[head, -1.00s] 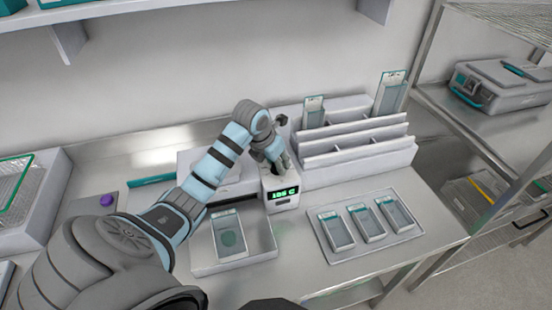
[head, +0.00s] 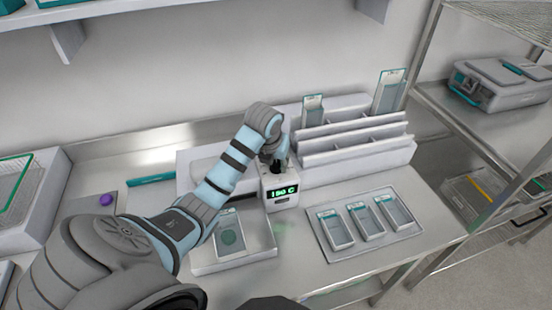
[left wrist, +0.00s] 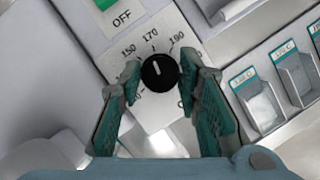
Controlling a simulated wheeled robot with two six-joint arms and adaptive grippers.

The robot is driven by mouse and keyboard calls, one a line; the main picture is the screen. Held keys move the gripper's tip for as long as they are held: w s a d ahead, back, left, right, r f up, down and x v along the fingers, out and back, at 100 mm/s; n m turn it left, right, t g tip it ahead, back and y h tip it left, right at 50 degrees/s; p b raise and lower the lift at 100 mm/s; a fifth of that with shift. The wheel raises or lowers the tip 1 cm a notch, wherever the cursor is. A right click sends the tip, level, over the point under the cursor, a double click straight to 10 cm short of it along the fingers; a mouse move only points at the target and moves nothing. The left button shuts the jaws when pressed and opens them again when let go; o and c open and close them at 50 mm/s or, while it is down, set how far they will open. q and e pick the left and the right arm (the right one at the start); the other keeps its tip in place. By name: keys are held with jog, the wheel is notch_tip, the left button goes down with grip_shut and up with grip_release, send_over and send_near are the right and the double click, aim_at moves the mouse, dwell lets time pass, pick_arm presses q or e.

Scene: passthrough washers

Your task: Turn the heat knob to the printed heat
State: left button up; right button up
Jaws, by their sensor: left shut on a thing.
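The heat knob (left wrist: 159,72) is round and black with a white mark, on a white dial plate. Its mark points up and slightly left, towards the 170 print. My left gripper (left wrist: 159,70) has its two teal fingers closed on opposite sides of the knob. The box's green display (head: 284,192) shows a number that looks like 180 C. Pouches with teal-edged labels (left wrist: 243,78) carry printed heats, too small to read surely. My right gripper is not in view.
A tray (head: 383,250) with several labelled pouches lies right of the box. A slotted rack (head: 355,152) stands behind on the right. An OFF print (left wrist: 122,19) shows near the dial.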

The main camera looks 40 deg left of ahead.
pick_arm(q)
jog(key=o, duration=1.1)
jog(key=shift+s+r, duration=0.1)
jog(key=shift+r, duration=0.05)
jog(key=s+d, duration=0.1)
jog(key=s, duration=0.3)
jog(key=s+d, duration=0.2)
jog(key=s, duration=0.1)
jog(key=s+d, duration=0.1)
jog(key=s, duration=0.3)
jog(key=shift+s+d+r, duration=0.2)
jog(key=shift+s+r, duration=0.1)
jog(key=shift+r, duration=0.05)
